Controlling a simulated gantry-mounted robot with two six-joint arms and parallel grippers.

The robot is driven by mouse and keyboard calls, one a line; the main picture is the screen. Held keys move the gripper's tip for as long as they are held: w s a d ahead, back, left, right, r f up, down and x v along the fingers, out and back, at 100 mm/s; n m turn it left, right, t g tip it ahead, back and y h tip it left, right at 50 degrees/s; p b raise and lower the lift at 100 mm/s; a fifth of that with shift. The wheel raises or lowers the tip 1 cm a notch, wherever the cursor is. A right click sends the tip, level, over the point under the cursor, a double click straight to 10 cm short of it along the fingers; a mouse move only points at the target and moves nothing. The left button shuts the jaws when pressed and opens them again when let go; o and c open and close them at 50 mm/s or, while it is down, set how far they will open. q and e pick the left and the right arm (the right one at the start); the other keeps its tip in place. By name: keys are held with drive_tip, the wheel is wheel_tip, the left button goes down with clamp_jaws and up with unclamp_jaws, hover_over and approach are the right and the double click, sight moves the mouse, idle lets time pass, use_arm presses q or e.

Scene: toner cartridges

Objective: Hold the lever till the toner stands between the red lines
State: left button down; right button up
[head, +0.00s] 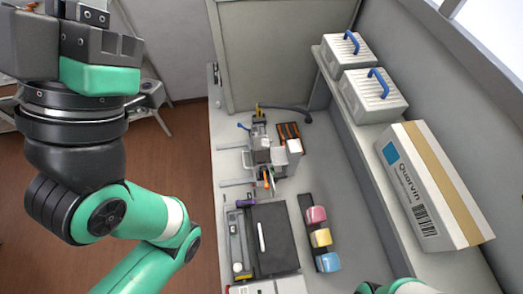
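A small grey filling device (263,152) stands on the bench, with a blue part at its left and an orange-tipped part at its front. I cannot tell which part is the lever, and the toner level and red lines are too small to make out. Pink (315,214), yellow (320,237) and blue (328,262) pieces, perhaps cartridges, lie in a row on a dark strip. My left arm fills the left side, raised well away from the device; its fingertips cannot be made out. Only a bit of my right arm shows at the bottom edge; its gripper is out of view.
A dark mat (281,241) with a white stick (262,236) lies in front of the device. A narrow tray (235,228) is left of it. A shelf at right holds white boxes (347,51) with blue handles and a carton (424,185).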

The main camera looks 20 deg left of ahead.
use_arm(q)
wheel_tip(320, 180, down, 9)
drive_tip(key=b, duration=0.3)
drive_tip(key=shift+r, duration=0.15)
idle(7.1)
